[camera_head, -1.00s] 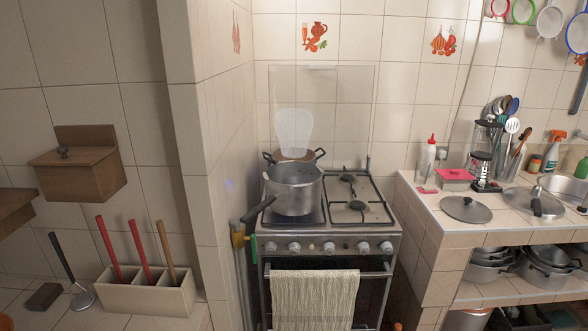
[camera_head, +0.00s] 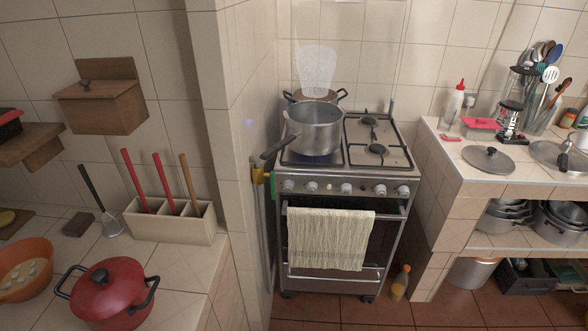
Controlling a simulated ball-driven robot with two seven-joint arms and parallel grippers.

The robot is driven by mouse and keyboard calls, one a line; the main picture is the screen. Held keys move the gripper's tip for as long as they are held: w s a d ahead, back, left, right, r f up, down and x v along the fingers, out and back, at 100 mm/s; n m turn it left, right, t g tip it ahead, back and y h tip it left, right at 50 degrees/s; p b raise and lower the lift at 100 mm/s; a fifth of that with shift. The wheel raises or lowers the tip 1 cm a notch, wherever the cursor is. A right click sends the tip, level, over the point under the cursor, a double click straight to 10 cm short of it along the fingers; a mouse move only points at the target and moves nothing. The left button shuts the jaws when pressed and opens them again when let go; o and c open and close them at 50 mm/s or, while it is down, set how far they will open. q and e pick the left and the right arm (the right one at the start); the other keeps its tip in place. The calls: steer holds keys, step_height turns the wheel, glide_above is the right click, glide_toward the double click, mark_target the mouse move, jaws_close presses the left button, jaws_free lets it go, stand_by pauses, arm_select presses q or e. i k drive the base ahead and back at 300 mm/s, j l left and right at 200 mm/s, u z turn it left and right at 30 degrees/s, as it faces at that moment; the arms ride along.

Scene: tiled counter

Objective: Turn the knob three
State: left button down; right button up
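A steel gas stove (camera_head: 296,222) stands against the tiled wall in the middle of the view. A row of several silver knobs runs along its front panel. Counted from the left, the third knob (camera_head: 346,188) is in the middle of the row; its exact angle is too small to tell. A steel pot (camera_head: 316,130) with a dark handle sits on the front left burner, with pale steam above it. Neither of my grippers is in view.
A cream towel (camera_head: 328,238) hangs on the oven bar below the knobs. The pot's handle (camera_head: 278,147) sticks out over the front left edge. A wall corner (camera_head: 222,130) stands left of the stove; a tiled counter (camera_head: 455,170) stands right. A bottle (camera_head: 400,282) is on the floor.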

mark_target(288, 183)
steer(key=u, duration=0.6)
steer(key=i+l+u, duration=0.15)
steer(key=l+u, duration=0.2)
steer(key=i+l+u, duration=0.15)
steer(key=l+u, duration=0.55)
steer(key=l, duration=0.2)
